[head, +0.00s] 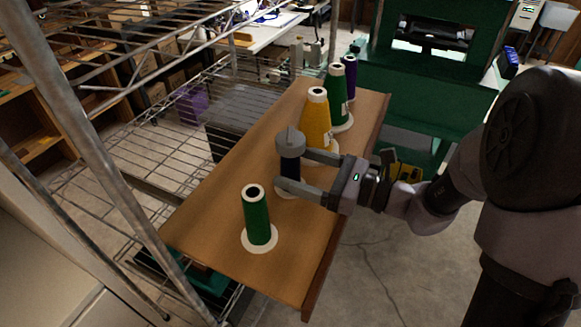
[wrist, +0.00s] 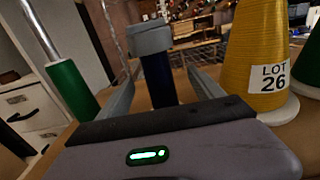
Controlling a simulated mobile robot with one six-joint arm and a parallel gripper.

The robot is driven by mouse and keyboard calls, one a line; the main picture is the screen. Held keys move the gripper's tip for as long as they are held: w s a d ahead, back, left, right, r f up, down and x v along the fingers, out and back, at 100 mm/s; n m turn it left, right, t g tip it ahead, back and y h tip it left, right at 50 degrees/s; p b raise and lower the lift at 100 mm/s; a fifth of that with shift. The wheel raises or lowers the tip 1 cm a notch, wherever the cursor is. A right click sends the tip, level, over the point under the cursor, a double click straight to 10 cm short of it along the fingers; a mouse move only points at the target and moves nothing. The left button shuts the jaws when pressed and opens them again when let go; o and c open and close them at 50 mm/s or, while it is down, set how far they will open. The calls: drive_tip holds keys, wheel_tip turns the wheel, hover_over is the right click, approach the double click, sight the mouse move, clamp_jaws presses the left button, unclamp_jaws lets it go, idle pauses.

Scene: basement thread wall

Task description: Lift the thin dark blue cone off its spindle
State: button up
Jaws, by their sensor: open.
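The thin dark blue cone (head: 289,169) stands upright on the wooden board with a grey cap-like piece (head: 289,142) over its top. In the wrist view the cone (wrist: 159,80) is straight ahead, under the grey piece (wrist: 149,39). My gripper (head: 293,167) is open, reaching in from the right. Its two fingers lie on either side of the cone, below the grey piece. In the wrist view a gap shows beside the cone, and I cannot tell whether either finger touches it. The cone's lower part is partly hidden by a finger, and its spindle is hidden.
A green cone (head: 257,218) stands nearer on the board (head: 215,205). A yellow cone (head: 317,120) labelled LOT 26 stands close behind, then another green cone (head: 336,95) and a purple one (head: 349,75). A wire rack (head: 110,165) lies left. Above the cones is open.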

sight(294, 135)
drive_tip(key=c, duration=1.5)
wheel_tip(294, 135, up, 8)
drive_tip(key=p, duration=0.6)
drive_tip(key=shift+f, duration=0.15)
wheel_tip(294, 135, up, 4)
drive_tip(key=p, duration=0.4)
